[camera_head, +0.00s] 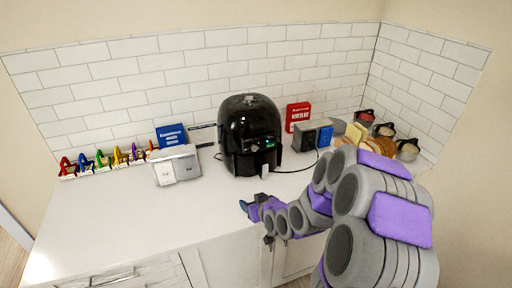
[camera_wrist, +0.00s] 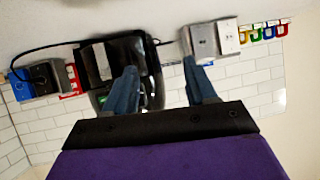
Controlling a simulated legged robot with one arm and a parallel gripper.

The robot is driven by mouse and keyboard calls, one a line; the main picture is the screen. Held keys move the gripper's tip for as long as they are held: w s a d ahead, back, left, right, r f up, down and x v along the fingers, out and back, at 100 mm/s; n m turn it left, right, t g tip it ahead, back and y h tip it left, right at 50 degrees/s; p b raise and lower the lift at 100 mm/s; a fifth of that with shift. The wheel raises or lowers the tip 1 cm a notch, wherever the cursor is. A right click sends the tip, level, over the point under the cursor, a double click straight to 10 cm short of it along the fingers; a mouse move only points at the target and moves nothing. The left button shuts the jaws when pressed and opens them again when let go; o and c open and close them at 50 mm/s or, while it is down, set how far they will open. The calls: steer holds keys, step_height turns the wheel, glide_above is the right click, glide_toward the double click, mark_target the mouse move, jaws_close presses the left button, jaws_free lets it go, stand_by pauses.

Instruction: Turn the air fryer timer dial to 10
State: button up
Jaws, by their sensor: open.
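A silver box-like appliance (camera_head: 177,167) stands left of the air fryer, with a blue box (camera_head: 171,135) behind it. A red box (camera_head: 297,116), a grey appliance (camera_head: 306,137) and several jars (camera_head: 383,130) are to the right. The counter (camera_head: 150,215) is clear in front.

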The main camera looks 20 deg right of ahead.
steer(key=w+d+r+m+t+p, duration=0.1)
steer(key=w+d+r+t+p, duration=0.1)
steer(key=d+t, duration=0.1)
steer(key=m+t+h+p, duration=0.1)
steer(key=m+t+h, duration=0.2)
glide_toward(255, 150)
steer(key=w, duration=0.4)
steer(key=w+b, duration=0.1)
steer(key=w, duration=0.3)
steer(key=shift+d, duration=0.25)
steer(key=shift+w, duration=0.1)
steer(key=shift+c, duration=0.4)
jaws_close()
